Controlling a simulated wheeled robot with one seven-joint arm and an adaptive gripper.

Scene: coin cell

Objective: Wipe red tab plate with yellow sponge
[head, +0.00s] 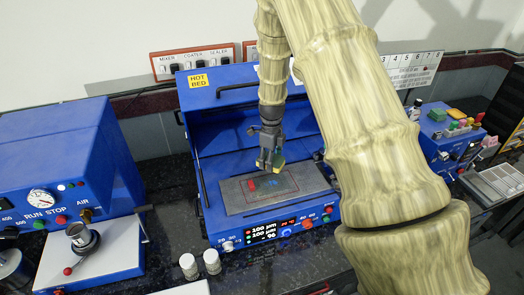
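The grey plate (238,203) lies flat on the bed of the open blue machine, with a red outline and small blue marks on it. A red tab (252,184) sits on its left part. My gripper (270,164) points down above the back of the plate, just right of the red tab. A small yellow piece, seemingly the yellow sponge (280,163), shows at its fingertips, partly hidden by the fingers. The gripper appears shut on it. Whether the sponge touches the plate cannot be told.
The blue machine's raised lid (215,110) stands behind the plate. Two white-capped jars (212,261) stand in front at left. A blue press unit (55,170) is at left. Another blue unit (435,145) at right carries small coloured items. My arm hides the bench behind it.

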